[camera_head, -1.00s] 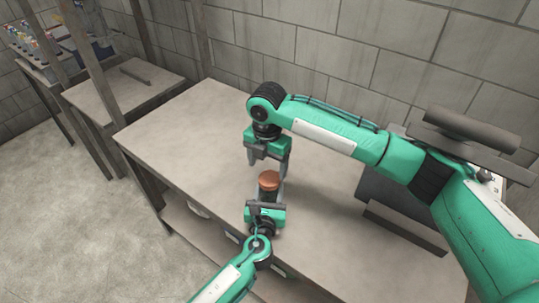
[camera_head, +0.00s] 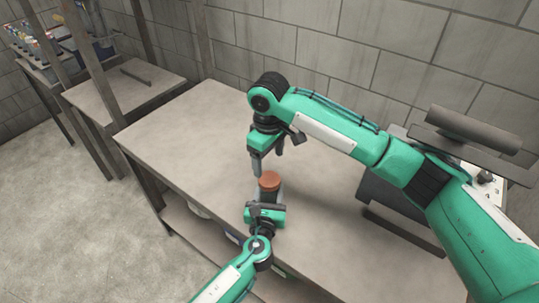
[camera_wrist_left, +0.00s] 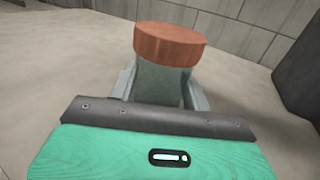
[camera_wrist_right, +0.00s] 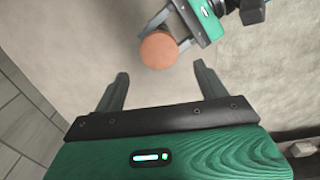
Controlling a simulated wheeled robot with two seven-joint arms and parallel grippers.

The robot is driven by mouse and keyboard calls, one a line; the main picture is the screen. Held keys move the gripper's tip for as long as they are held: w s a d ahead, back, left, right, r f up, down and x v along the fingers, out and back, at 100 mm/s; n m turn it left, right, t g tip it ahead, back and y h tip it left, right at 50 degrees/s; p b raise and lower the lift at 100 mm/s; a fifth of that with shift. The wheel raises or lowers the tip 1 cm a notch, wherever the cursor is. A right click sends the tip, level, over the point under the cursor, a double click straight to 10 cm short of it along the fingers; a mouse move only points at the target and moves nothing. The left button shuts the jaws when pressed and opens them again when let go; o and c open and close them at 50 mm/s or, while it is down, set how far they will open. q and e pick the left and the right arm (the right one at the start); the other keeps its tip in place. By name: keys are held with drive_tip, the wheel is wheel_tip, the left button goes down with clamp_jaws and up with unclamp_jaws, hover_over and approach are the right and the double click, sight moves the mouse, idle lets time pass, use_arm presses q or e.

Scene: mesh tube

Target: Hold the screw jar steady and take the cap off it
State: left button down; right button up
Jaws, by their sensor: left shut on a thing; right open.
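The screw jar (camera_wrist_left: 162,84) has a grey-green body and a copper-brown cap (camera_wrist_left: 169,42), which sits on its top. In the head view the cap (camera_head: 270,181) shows at the front of the table, with the jar partly hidden behind my left gripper (camera_head: 268,200). My left gripper is shut on the jar's body, a finger on each side below the cap, and the jar is upright. My right gripper (camera_wrist_right: 160,88) is open and empty, above and behind the jar. In the right wrist view the cap (camera_wrist_right: 158,50) lies just beyond the fingertips, not between them.
The table (camera_head: 190,130) is clear to the left of the jar. A dark grey device (camera_head: 390,200) stands on the right of the table under my right arm. A block wall (camera_head: 300,45) runs behind. A smaller side table (camera_head: 120,90) stands at the left.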

sight(270, 179)
drive_tip(key=m, duration=0.4)
drive_tip(key=shift+d+r, duration=0.1)
drive_tip(key=shift+r, duration=0.05)
drive_tip(key=shift+f, duration=3.9)
drive_tip(key=shift+m, duration=0.3)
drive_tip(key=c, duration=1)
drive_tip(key=n, duration=0.4)
drive_tip(key=shift+n, duration=0.4)
drive_tip(key=n, duration=0.5)
drive_tip(key=shift+r, duration=0.15)
drive_tip(key=shift+r, duration=1)
